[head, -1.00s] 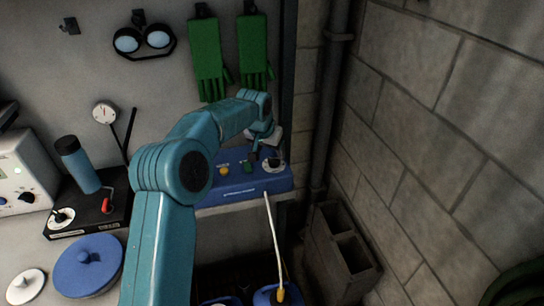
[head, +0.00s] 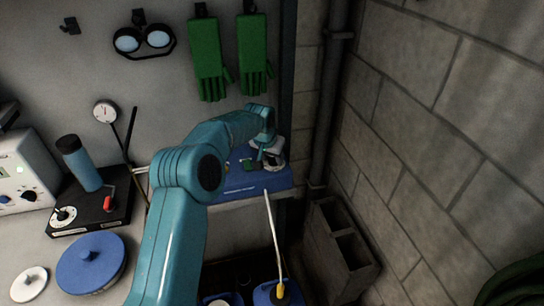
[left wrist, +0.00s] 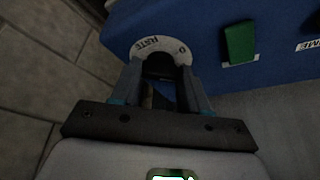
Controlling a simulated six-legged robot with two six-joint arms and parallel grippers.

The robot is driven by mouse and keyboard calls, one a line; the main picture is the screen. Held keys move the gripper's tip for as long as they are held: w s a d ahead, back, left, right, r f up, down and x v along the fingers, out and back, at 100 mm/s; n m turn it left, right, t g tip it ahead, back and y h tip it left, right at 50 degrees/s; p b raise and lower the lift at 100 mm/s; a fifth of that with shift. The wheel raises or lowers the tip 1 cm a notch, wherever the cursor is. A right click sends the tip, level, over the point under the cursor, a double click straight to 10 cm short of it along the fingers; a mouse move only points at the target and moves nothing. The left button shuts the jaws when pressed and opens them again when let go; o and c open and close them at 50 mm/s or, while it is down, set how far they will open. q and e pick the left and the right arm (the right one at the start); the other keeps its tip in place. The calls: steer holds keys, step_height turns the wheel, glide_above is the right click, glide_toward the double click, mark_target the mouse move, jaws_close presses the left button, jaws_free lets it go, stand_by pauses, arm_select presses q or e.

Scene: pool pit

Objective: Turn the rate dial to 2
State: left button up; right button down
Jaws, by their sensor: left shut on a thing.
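The blue control box (head: 240,188) stands on the shelf at the middle of the head view. Its rate dial (left wrist: 148,46) has a white ring plate marked RATE, with a 0 visible at the right in the left wrist view. My left gripper (left wrist: 160,72) is shut on the dark knob (left wrist: 159,64) in the middle of this plate. The fingers hide much of the knob, and I cannot read its pointer. In the head view, my left gripper (head: 270,158) is at the right end of the box and hides most of the dial. My right gripper is not in view.
A green rocker switch (left wrist: 240,42) sits beside the dial on the box. A white hose (head: 274,230) hangs in front. Hollow blocks (head: 340,250) stand below right by the wall. A black device with a dial (head: 92,208) and a blue lid (head: 90,263) lie left.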

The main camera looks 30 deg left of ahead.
arm_select(q)
steer(key=m+p, duration=0.1)
steer(key=m, duration=0.1)
steer(key=m+h+p, duration=0.1)
steer(key=m, duration=0.1)
steer(key=m+h+p, duration=0.1)
steer(key=m, duration=0.1)
steer(key=shift+a+r, duration=0.1)
steer(key=shift+a, duration=0.25)
steer(key=m+p, duration=0.1)
steer(key=m+h+p, duration=0.1)
steer(key=shift+w+a+m+g, duration=0.1)
steer(key=shift+a+m+g, duration=0.05)
steer(key=shift+m+g, duration=0.15)
steer(key=shift+m+h+p, duration=0.3)
steer(key=shift+m+p, duration=0.3)
steer(key=shift+p, duration=0.05)
steer(key=o, duration=1.1)
steer(key=shift+c, duration=0.2)
